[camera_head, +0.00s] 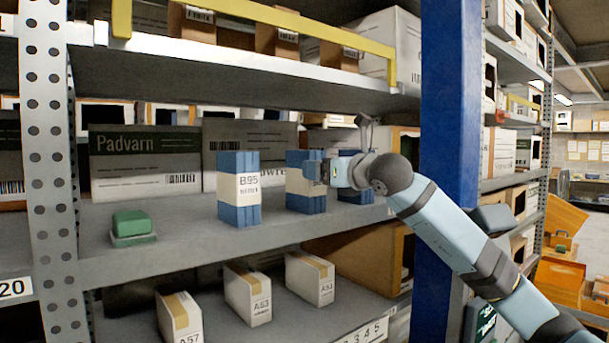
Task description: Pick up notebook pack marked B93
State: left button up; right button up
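Three blue packs with white label bands stand upright on the middle shelf. The left pack (239,188) reads B95. The middle pack (305,182) has a label partly hidden by my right gripper, so I cannot read its marking. The right pack (354,190) is mostly hidden behind my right gripper and wrist. I cannot read B93 on any pack. My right gripper (325,171) reaches in from the right at the right side of the middle pack. Its fingers are too small and overlapped to tell whether they are open or touch the pack. My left gripper is not in view.
The middle shelf (180,243) also bears a green object (132,226) and, behind, a Padvarn carton (145,160). A yellow rail (270,18) edges the shelf above. A blue post (448,130) stands right.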

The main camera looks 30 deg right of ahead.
jog(key=w+p, duration=0.1)
jog(key=w, duration=0.1)
jog(key=w+p, duration=0.1)
jog(key=w, duration=0.1)
jog(key=w+a+p, duration=0.1)
jog(key=w, duration=0.1)
jog(key=shift+r, duration=0.15)
jog(key=shift+s+d, duration=0.1)
jog(key=shift+c, duration=1.1)
jog(key=c, duration=1.1)
